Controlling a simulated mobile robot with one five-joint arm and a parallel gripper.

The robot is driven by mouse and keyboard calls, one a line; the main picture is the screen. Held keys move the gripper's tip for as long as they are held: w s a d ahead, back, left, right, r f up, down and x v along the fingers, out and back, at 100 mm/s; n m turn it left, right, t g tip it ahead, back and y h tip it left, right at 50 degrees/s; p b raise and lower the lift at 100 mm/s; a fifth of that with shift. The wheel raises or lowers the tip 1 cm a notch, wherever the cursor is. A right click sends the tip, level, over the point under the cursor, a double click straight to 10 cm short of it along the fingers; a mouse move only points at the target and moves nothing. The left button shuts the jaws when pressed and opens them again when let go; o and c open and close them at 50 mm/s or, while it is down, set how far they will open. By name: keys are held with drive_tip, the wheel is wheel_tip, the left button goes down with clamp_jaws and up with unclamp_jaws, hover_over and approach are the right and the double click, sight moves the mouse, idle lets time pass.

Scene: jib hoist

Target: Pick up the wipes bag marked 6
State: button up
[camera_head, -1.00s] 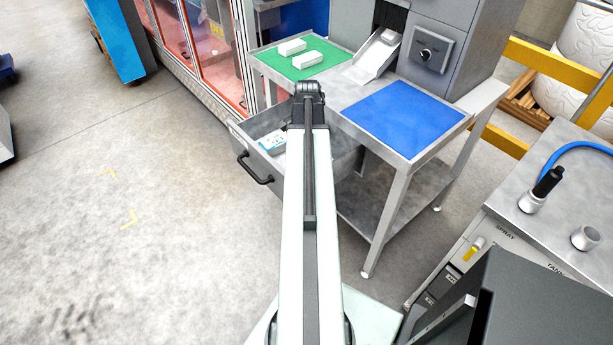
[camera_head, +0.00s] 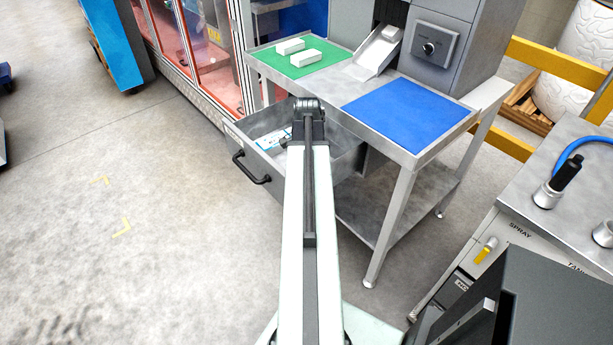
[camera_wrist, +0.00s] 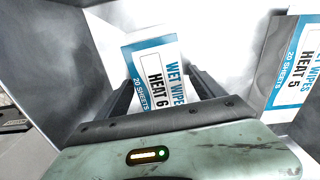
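The wipes bag marked 6 (camera_wrist: 155,62), white with blue bands and the words "WET WIPES HEAT 6", lies in the open drawer. In the wrist view it is straight ahead of my gripper (camera_wrist: 160,88), whose two dark fingers stand apart on either side of its near end. I cannot tell whether the fingers touch it. A second bag marked 5 (camera_wrist: 296,75) lies to the right in the same drawer. In the head view a blue-and-white bag (camera_head: 272,140) shows in the drawer (camera_head: 215,150), partly behind my arm; my gripper is hidden there.
The drawer's walls stand close around the bags. Above it is a table with a green mat (camera_head: 328,62) holding white boxes (camera_head: 305,58), a blue mat (camera_head: 405,115) and a chute (camera_head: 372,60). A spray station (camera_head: 560,220) stands at right. The floor at left is clear.

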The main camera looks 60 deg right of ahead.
drive_tip(key=c, duration=1.1)
wheel_tip(320, 180, up, 10)
drive_tip(key=p, duration=1)
drive_tip(key=shift+r, duration=0.15)
